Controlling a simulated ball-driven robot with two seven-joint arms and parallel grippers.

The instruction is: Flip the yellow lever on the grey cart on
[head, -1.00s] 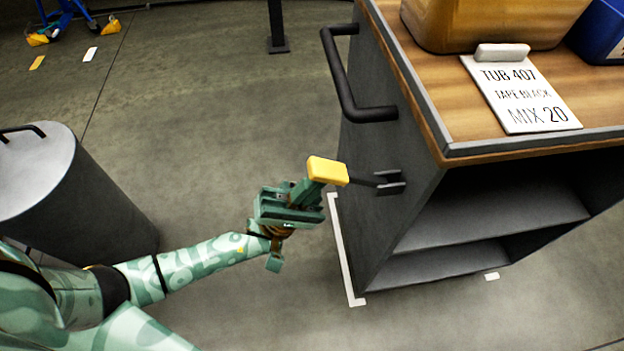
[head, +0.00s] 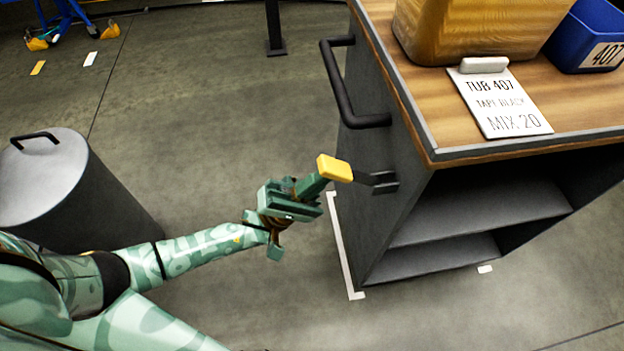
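The yellow lever (head: 335,168) sticks out from the side of the grey cart (head: 372,225) on a short dark arm with a bracket. My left gripper (head: 318,184) is right at the lever's yellow end, just below and left of it. Its fingers reach up to the yellow handle and look close together. I cannot tell whether they touch or grip it. My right gripper is not in view.
The cart has a black handle (head: 340,95) above the lever. On its wooden top are a yellow tub (head: 470,30), a blue bin (head: 590,35) and a sign (head: 505,100). A grey lidded bin (head: 70,200) stands at left. The floor between is clear.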

